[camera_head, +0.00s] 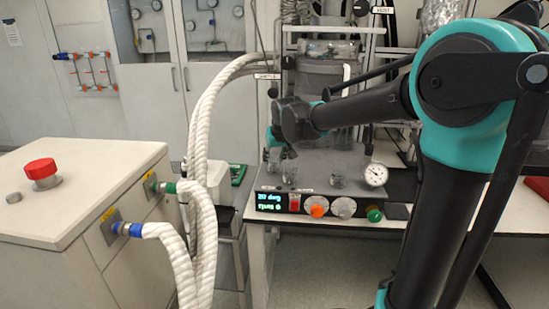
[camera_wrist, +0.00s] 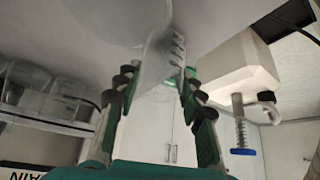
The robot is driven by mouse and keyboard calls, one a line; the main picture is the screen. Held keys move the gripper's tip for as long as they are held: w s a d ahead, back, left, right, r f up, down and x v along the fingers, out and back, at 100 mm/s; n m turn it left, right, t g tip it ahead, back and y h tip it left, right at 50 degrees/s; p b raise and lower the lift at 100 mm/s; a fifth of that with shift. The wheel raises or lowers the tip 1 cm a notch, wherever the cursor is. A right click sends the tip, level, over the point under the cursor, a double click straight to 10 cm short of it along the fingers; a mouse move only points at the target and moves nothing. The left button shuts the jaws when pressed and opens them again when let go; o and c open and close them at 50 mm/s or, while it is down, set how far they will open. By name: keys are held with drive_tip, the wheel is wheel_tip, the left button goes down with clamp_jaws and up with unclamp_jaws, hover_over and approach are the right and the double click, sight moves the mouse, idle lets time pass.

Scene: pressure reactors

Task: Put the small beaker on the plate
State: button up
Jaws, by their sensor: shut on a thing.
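My gripper (camera_wrist: 155,85) has its two fingers closed on either side of a clear glass beaker (camera_wrist: 160,50), which is see-through and hard to outline. In the head view my gripper (camera_head: 275,143) is over the left back part of the plate (camera_head: 312,165), a grey flat top with a control panel in front. Glass shows just below the gripper; whether it touches the plate, I cannot tell. My arm hides part of the back.
A round gauge (camera_head: 376,174) sits at the plate's right front corner. A reactor vessel (camera_head: 322,78) stands behind. White hoses (camera_head: 203,130) rise at the left, beside a cabinet with a red button (camera_head: 41,170). More clear glassware (camera_wrist: 60,95) shows left in the wrist view.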

drive_tip(key=o, duration=1.1)
drive_tip(key=shift+f, duration=0.1)
drive_tip(key=shift+o, duration=0.2)
drive_tip(key=v, duration=1.2)
